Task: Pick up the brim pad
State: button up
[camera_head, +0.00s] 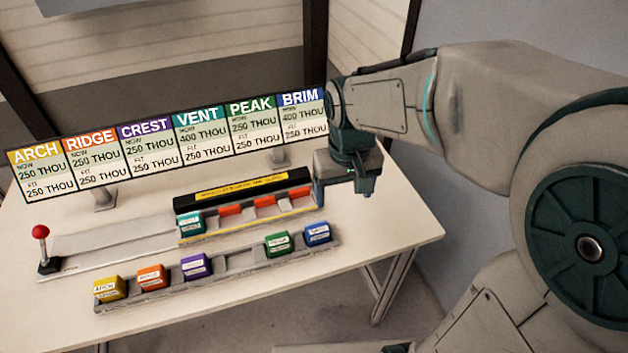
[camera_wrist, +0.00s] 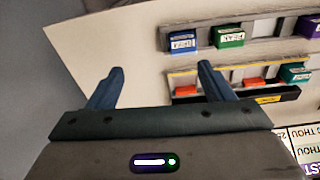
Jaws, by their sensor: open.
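The brim pad (camera_head: 318,233) is a blue block with a white label. It sits at the right end of the front rack, and it also shows in the wrist view (camera_wrist: 183,41) near the top. My gripper (camera_head: 345,190) hangs above the right end of the table, behind and to the right of the brim pad, apart from it. In the wrist view my gripper's two fingers (camera_wrist: 160,78) are spread apart with nothing between them.
The front rack (camera_head: 228,260) also holds yellow, orange, purple and green pads (camera_head: 277,243). Behind it, a teal pad (camera_head: 190,223) sits in a fixture with red blocks. A sign board (camera_head: 170,145) stands at the back. A red-knobbed lever (camera_head: 41,232) is at left. The table's (camera_head: 400,235) right front is bare.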

aim_at(318, 229)
jog(key=shift+n+g, duration=0.4)
jog(key=shift+n, duration=0.1)
jog(key=w+a+f, duration=0.1)
jog(key=f, duration=0.3)
jog(key=w+a+f, duration=0.1)
jog(key=f, duration=0.2)
jog(key=w+a+f, duration=0.1)
jog(key=a+f, duration=0.1)
jog(key=f, duration=0.2)
jog(key=shift+a+f+b, duration=0.1)
jog(key=shift+f+b, duration=0.2)
jog(key=shift+b, duration=0.05)
jog(key=shift+s+a+f, duration=0.1)
jog(key=shift+f, duration=1.2)
jog(key=shift+s+a+f, duration=0.1)
jog(key=shift+f, duration=1.2)
jog(key=c, duration=1.1)
